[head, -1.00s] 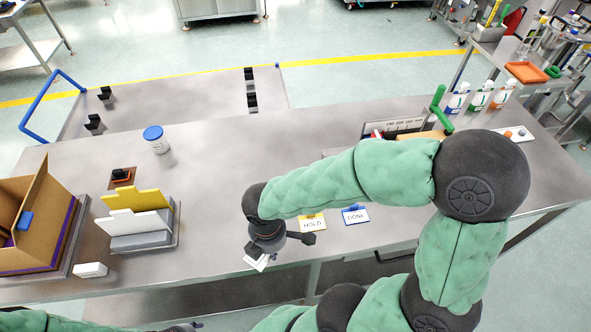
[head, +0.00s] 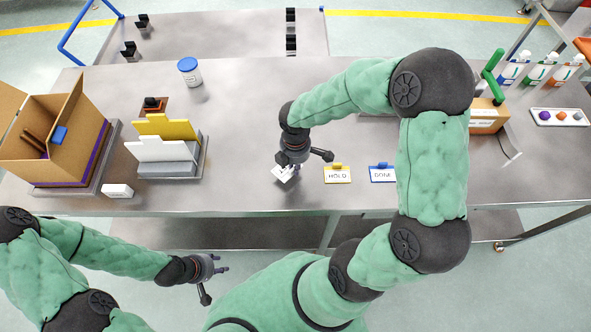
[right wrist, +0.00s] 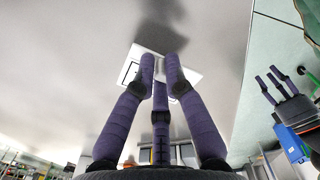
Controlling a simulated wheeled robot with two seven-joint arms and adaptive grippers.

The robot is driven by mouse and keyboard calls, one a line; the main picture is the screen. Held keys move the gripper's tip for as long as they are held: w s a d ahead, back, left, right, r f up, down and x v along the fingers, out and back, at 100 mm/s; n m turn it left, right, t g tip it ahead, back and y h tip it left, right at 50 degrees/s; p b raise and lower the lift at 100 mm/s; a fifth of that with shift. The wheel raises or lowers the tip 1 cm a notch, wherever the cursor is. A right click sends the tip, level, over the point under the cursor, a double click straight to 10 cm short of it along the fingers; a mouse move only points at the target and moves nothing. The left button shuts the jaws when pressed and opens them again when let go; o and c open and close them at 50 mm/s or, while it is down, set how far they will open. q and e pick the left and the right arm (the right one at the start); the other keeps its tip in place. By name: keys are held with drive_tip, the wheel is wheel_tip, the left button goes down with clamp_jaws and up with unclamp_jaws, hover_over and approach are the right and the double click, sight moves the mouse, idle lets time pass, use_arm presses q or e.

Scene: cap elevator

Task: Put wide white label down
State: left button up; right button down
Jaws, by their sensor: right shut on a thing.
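The wide white label (head: 281,174) is a small flat white piece with dark marks. My right gripper (head: 290,168) is shut on it over the front middle of the steel table, left of the yellow HOLD card (head: 337,175). In the right wrist view the label (right wrist: 184,72) sits tilted between the purple fingertips (right wrist: 160,72), which cover part of it. A shadow lies on the tabletop close by; I cannot tell whether the label touches the table. My left gripper (head: 219,268) is empty and open, in front of the table edge.
A blue-edged DONE card (head: 383,173) lies right of HOLD. At left are a file holder (head: 168,168), a small white box (head: 118,190) and an open cardboard box (head: 85,140). A blue-lidded jar (head: 190,72) stands behind.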

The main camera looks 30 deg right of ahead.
drive_tip(key=shift+w+d+f, duration=0.1)
drive_tip(key=shift+w+f, duration=0.05)
drive_tip(key=shift+f, duration=0.2)
drive_tip(key=shift+w+f+b, duration=0.15)
drive_tip(key=shift+f+b, duration=0.3)
drive_tip(key=shift+f, duration=1.1)
drive_tip(key=shift+f, duration=0.15)
drive_tip(key=c, duration=1.3)
unclamp_jaws()
drive_tip(key=shift+r, duration=0.25)
wheel_tip(320, 180, up, 12)
drive_tip(key=p, duration=0.2)
drive_tip(key=shift+p, duration=0.35)
drive_tip(key=shift+f, duration=0.15)
